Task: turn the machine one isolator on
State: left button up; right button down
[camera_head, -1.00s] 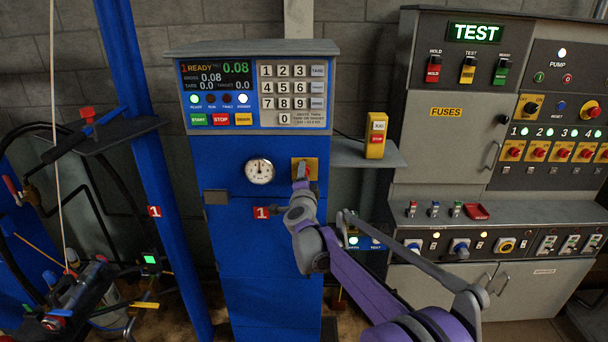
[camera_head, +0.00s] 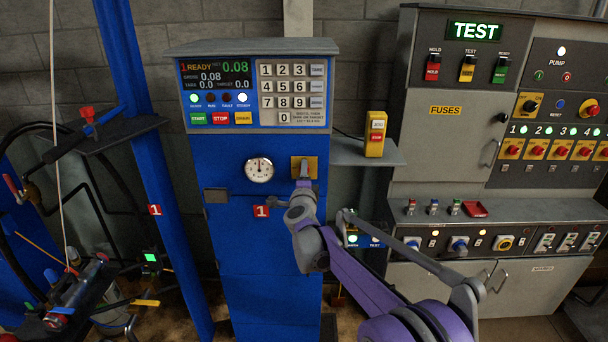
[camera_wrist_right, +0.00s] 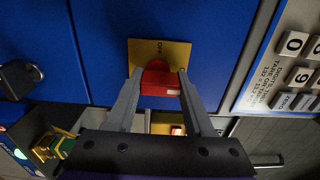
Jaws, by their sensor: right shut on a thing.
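The machine one isolator is a red knob (camera_wrist_right: 158,78) on a yellow plate (camera_wrist_right: 175,52), on the blue cabinet front. The plate also shows in the head view (camera_head: 313,164), right of the round gauge and above the red "1" tag. My right gripper (camera_wrist_right: 159,82) is shut on the red knob, with one finger on each side of it. In the head view my right gripper (camera_head: 304,168) covers most of the knob. My left gripper is not in view.
The cabinet's lit display (camera_head: 215,76) and keypad (camera_head: 291,90) are above the isolator. A small shelf with a yellow button box (camera_head: 375,134) juts out at its right. A grey control bench (camera_head: 490,215) stands farther right. A blue post (camera_head: 150,170) stands left of the cabinet.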

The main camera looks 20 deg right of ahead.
jog(key=shift+c, duration=1.4)
grip_release()
jog(key=b+v, duration=0.1)
jog(key=v, duration=1)
jog(key=shift+b, duration=0.4)
jog(key=shift+w, duration=0.1)
